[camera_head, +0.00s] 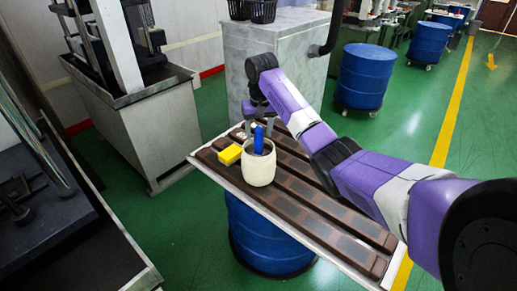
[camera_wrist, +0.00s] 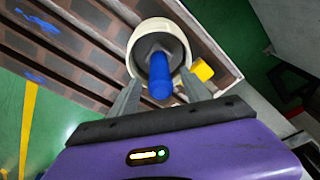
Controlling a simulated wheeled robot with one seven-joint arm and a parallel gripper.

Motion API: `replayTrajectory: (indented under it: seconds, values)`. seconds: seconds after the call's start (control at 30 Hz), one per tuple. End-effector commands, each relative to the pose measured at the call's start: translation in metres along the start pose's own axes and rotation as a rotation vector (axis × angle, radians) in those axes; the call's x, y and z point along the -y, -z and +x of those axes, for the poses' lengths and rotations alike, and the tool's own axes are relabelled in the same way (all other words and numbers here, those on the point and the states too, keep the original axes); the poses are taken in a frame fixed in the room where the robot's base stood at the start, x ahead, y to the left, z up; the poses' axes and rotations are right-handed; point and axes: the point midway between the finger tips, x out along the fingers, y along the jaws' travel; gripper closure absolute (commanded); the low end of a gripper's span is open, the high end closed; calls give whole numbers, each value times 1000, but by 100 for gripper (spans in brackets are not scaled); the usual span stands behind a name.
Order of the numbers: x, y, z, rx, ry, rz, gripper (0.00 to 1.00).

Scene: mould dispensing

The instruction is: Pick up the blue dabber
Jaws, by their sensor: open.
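The blue dabber (camera_head: 259,139) stands upright in a cream-coloured cup (camera_head: 258,168) near the left end of a table. Only its blue handle clears the cup in the head view. In the wrist view the dabber (camera_wrist: 160,78) points toward the camera from inside the cup (camera_wrist: 139,45). My gripper (camera_head: 257,122) is above and behind the cup, with its fingers reaching down beside the handle. In the wrist view the open fingers (camera_wrist: 156,95) lie on either side of the blue handle, with gaps showing. Whether a finger touches the handle cannot be told.
A yellow block (camera_head: 229,155) lies left of the cup, close to it. The slatted brown table top (camera_head: 330,215) rests over a blue drum (camera_head: 262,235). A grey cabinet (camera_head: 240,70) stands behind the table. Machines (camera_head: 130,110) stand on the left.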

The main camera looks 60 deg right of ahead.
Motion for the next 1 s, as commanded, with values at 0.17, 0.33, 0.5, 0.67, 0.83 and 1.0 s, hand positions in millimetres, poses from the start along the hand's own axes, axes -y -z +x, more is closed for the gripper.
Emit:
replayTrajectory:
  seconds: [0.17, 0.33, 0.5, 0.67, 0.83, 1.0]
  values:
    - [0, 0, 24, 3, 0, 1, 44]
    - [0, 0, 34, 0, 0, 0, 44]
    - [0, 0, 34, 0, 1, 0, 44]
    - [1, 0, 33, -1, 1, 0, 74]
    - [1, 0, 33, -1, 1, 0, 100]
    - [1, 1, 33, -2, 1, -1, 100]
